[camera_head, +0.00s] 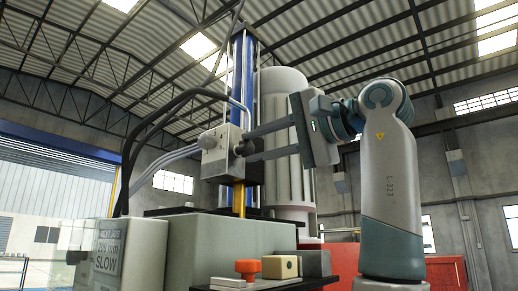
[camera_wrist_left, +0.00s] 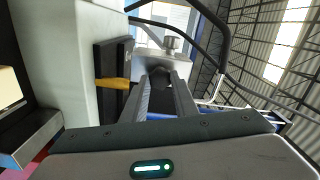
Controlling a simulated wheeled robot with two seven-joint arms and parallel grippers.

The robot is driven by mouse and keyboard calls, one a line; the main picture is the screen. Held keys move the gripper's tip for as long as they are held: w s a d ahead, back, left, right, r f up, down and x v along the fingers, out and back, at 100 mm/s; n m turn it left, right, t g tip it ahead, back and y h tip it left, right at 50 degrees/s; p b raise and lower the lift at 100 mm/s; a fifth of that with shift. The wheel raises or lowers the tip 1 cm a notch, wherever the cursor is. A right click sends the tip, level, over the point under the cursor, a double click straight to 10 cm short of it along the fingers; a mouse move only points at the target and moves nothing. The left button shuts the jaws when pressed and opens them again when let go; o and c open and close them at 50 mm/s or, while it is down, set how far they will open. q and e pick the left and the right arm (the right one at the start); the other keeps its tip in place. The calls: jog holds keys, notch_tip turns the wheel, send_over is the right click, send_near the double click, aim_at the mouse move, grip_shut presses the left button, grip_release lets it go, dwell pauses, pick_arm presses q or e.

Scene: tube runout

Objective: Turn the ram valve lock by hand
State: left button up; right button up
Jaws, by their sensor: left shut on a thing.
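The valve block (camera_head: 218,154) is a grey metal cube in front of the blue column, above a yellow rod. A small dark lock knob (camera_head: 240,149) sticks out of its right side. My left gripper (camera_head: 248,145) reaches in from the right of the head view, its two long fingers shut on the knob. In the left wrist view, the fingers (camera_wrist_left: 163,82) point at the silver valve block (camera_wrist_left: 150,59), with the dark knob (camera_wrist_left: 160,76) between their tips. The fingers hide part of the knob, and its turn angle cannot be told. My right gripper is not in view.
Black hoses (camera_head: 150,135) loop to the left of the block. A grey cabinet (camera_head: 190,240) stands below it. A red button (camera_head: 246,268) and a beige block (camera_head: 280,266) sit in front. A large pale cylinder (camera_head: 283,90) stands behind the fingers.

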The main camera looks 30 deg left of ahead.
pick_arm(q)
jog(key=o, duration=0.8)
jog(key=shift+d, duration=0.1)
jog(key=shift+d, duration=0.95)
jog(key=shift+s, duration=0.1)
jog(key=shift+a+p, duration=0.1)
jog(key=shift+p, duration=0.25)
